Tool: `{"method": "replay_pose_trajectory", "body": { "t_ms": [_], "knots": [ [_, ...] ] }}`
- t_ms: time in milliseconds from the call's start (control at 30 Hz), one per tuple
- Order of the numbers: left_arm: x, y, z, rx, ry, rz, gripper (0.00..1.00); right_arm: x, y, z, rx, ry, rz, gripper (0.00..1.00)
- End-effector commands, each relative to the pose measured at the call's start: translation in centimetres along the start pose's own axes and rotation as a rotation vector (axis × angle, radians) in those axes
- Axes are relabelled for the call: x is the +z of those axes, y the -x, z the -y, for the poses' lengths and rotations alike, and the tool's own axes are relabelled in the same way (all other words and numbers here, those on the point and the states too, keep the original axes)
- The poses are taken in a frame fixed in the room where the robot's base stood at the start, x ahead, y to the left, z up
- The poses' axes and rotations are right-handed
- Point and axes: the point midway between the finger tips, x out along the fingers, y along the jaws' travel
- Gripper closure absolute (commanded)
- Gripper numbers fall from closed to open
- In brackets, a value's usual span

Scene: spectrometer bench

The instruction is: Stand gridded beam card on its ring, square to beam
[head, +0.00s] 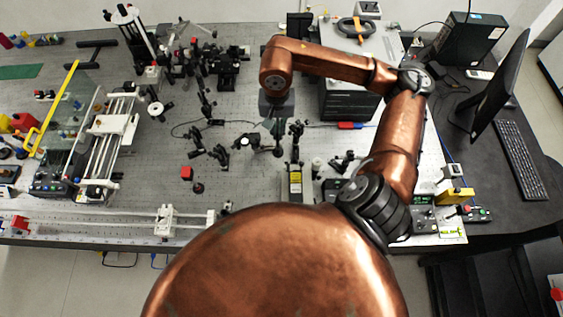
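My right arm reaches in from the right over the optical bench (225,140). My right gripper (277,118) points down over the middle of the bench, among small black optic mounts. It is seen from above, so its own body hides the fingertips and I cannot tell whether it is open or shut. A small grey-green piece shows just under the gripper; it is too small to tell whether this is the gridded beam card. I cannot make out the card's ring or the beam. My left gripper is not in view.
Several black mounts (247,143) stand close below the gripper. A yellow-labelled box (295,183) stands nearer me. A red block (187,173) sits to the left. A rail (110,222) runs along the front edge. A monitor (497,88) and keyboard (520,160) are at the right.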

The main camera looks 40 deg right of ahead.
Motion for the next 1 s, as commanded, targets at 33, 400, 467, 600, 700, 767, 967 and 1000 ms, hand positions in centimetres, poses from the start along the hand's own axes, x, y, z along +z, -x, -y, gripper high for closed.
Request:
{"method": "replay_pose_trajectory", "body": {
  "t_ms": [33, 400, 467, 600, 700, 767, 967, 1000],
  "knots": [
    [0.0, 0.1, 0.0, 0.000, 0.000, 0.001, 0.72, -0.1, -0.3, -0.1, 0.000, 0.003, 0.002, 1.00],
    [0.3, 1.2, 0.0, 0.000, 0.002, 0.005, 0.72, -0.1, -5.8, 0.2, -0.001, 0.010, 0.002, 1.00],
    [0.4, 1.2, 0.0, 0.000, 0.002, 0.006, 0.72, -0.2, -6.1, 0.1, 0.000, 0.009, 0.001, 1.00],
    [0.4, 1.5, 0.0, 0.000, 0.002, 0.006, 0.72, -0.1, -7.4, 0.0, 0.001, 0.008, 0.004, 1.00],
    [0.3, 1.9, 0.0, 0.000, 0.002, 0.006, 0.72, -0.1, -8.8, 0.0, 0.002, 0.007, 0.005, 1.00],
    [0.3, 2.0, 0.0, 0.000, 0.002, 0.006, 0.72, -0.1, -9.5, 0.0, 0.001, 0.007, 0.003, 1.00],
    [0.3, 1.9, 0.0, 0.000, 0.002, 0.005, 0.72, -0.2, -10.0, 0.0, 0.000, 0.006, -0.001, 1.00],
    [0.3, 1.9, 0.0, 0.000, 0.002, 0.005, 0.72, -0.2, -10.0, 0.0, 0.000, 0.006, -0.001, 1.00]
  ]
}}
